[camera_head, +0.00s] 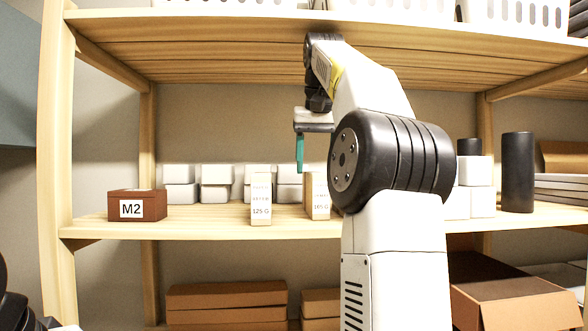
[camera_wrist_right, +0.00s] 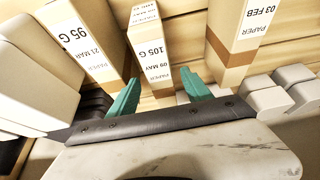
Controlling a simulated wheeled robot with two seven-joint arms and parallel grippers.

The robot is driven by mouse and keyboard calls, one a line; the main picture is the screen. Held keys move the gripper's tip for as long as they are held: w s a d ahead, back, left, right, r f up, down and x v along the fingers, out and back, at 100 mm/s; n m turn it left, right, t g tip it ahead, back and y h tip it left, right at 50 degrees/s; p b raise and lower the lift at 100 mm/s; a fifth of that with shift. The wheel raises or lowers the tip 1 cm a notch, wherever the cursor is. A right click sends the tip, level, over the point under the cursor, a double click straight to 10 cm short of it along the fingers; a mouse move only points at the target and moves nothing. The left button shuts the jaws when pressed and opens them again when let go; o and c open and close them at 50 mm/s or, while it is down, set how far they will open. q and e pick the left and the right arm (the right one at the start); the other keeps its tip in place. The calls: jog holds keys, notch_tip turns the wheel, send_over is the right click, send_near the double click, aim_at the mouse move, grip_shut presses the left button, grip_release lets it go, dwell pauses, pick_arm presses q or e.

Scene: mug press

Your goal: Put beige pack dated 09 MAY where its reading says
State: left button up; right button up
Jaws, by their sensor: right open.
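The beige pack dated 09 MAY (camera_wrist_right: 148,38) reads 105 G in the right wrist view. It stands between a pack marked 95 G, 21 MAR (camera_wrist_right: 85,35) and a pack dated 03 FEB (camera_wrist_right: 238,30). My right gripper (camera_wrist_right: 159,76) is open, its teal fingers spread to either side of the 09 MAY pack's lower end in the picture; I cannot tell if they touch it. In the head view my right gripper (camera_head: 299,152) hangs over the shelf (camera_head: 210,227), near a pack marked 125 G (camera_head: 261,205) and another beige pack (camera_head: 317,197) partly hidden by my arm.
A red-brown box labelled M2 (camera_head: 137,205) sits at the shelf's left. Small white boxes (camera_head: 216,182) line the back. A black cylinder (camera_head: 517,172) stands at the right. The upper shelf (camera_head: 240,22) with white baskets is overhead. My right arm hides the shelf's middle.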

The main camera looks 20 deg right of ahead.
jog(key=s+a, duration=0.2)
jog(key=s, duration=0.8)
jog(key=shift+s+a, duration=0.3)
jog(key=shift+a, duration=0.05)
